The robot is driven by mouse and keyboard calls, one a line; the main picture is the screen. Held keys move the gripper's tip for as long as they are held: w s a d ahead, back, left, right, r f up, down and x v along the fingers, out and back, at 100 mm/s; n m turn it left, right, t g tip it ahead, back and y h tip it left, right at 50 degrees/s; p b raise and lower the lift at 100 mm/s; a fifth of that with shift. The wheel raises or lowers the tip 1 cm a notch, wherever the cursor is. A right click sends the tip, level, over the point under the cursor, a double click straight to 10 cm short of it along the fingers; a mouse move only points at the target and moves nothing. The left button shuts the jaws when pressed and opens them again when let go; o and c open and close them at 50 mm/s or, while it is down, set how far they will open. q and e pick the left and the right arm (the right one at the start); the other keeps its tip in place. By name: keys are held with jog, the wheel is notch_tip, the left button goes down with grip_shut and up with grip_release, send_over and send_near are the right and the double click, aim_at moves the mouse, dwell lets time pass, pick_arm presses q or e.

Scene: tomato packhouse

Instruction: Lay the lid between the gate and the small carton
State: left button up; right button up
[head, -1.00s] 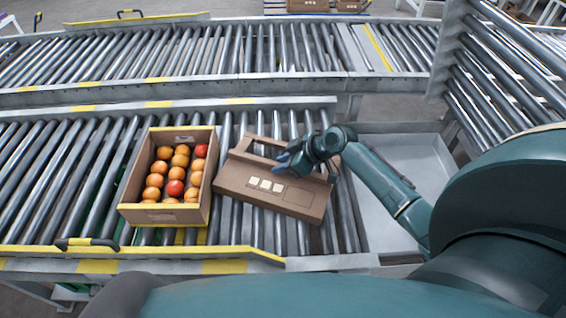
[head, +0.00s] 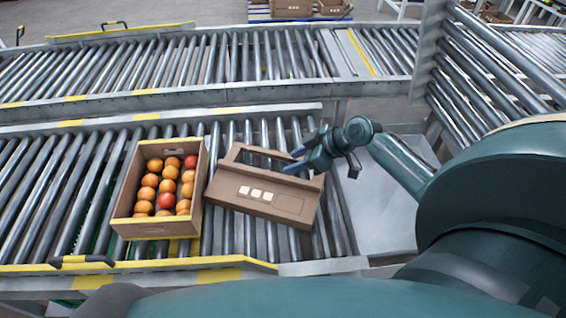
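The lid (head: 272,205) is a brown cardboard piece with pale square labels and a cutout along its far edge. It lies slightly turned on the rollers, between the small carton (head: 156,228) on its left and the raised roller gate (head: 478,75) further right. The small carton is open and full of orange and red tomatoes. The lid's left corner is very close to the carton's right wall; I cannot tell if they touch. My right gripper (head: 294,161) is at the lid's far right edge, blue fingers apart, with nothing visibly held between them. My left gripper is not in view.
A grey metal surface (head: 385,215) right of the lid is bare. A yellow-edged rail (head: 235,262) runs along the conveyor's near side. A second roller line (head: 200,62) runs behind. More cartons (head: 292,8) stand on a pallet at the back.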

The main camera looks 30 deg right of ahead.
jog(key=shift+v, duration=0.9)
jog(key=shift+m+t+h, duration=0.3)
jog(key=shift+m+t, duration=0.1)
jog(key=shift+m, duration=0.1)
jog(key=s+a+f, duration=0.1)
jog(key=s+a, duration=0.1)
jog(key=s+a+f, duration=0.2)
jog(key=shift+a+f, duration=0.25)
jog(key=shift+a, duration=0.15)
jog(key=s+a+m+t, duration=0.2)
jog(key=s+a, duration=0.3)
jog(key=a, duration=0.1)
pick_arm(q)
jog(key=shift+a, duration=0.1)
pick_arm(e)
jog(key=s+a+r+m+t, duration=0.1)
jog(key=s+a+r+t, duration=0.1)
jog(key=r, duration=0.3)
jog(key=s+a+r+m+t+h, duration=0.1)
jog(key=s+a+r+m+t, duration=0.1)
jog(key=s+a+r+t, duration=0.1)
jog(key=shift+s+a+r, duration=0.5)
jog(key=shift+s+r, duration=0.45)
jog(key=shift+s, duration=0.1)
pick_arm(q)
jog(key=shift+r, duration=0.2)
